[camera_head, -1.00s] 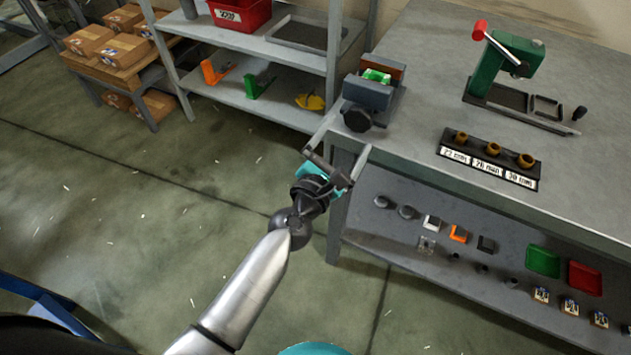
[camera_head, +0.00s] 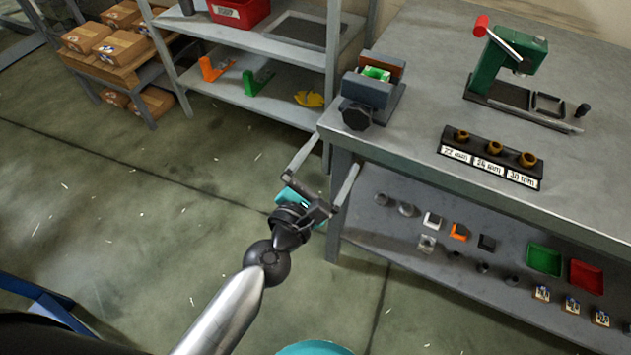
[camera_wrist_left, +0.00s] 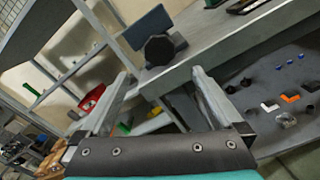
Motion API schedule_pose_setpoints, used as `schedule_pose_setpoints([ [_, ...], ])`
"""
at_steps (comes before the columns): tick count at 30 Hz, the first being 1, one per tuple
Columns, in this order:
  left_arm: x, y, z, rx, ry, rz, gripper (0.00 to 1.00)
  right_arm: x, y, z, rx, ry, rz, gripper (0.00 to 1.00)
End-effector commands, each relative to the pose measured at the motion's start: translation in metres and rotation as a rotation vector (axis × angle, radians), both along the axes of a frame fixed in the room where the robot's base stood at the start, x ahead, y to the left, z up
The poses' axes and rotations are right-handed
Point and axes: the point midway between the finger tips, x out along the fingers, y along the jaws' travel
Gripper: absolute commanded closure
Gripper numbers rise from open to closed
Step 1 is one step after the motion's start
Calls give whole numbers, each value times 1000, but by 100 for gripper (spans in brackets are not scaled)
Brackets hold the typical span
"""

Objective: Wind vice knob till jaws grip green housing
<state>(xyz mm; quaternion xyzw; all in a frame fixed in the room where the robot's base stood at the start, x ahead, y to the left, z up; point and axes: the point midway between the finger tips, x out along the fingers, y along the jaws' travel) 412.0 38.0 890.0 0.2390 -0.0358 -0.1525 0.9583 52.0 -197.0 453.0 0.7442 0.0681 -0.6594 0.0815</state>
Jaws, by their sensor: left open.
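The vice (camera_head: 371,92) sits at the left corner of the workbench, with grey and brown jaws. Its dark knob (camera_head: 356,116) faces the bench's front left edge and also shows in the left wrist view (camera_wrist_left: 159,49). The green housing (camera_head: 376,74) sits between the jaws; whether the jaws touch it I cannot tell. My left gripper (camera_head: 333,152) is open and empty, just off the bench corner, below and in front of the knob and apart from it. In the left wrist view its two fingers (camera_wrist_left: 159,82) are spread below the knob. My right gripper is not in view.
A green press (camera_head: 507,66) with a red handle and a dark rack of brass rings (camera_head: 490,158) stand on the workbench (camera_head: 420,92). Small parts and trays lie on its lower shelf (camera_head: 440,262). A shelf unit (camera_head: 283,50) stands behind left. The floor on the left is open.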

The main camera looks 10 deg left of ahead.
Motion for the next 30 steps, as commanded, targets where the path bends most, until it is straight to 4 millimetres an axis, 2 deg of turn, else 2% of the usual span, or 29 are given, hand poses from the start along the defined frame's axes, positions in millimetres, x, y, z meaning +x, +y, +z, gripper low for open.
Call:
schedule_pose_setpoints([
  [21, -48, 16, -2, 0, 1, 0, 0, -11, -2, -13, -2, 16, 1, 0],
  [30, -55, 18, 0, 0, 0, -1, 0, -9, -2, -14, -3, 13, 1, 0],
])
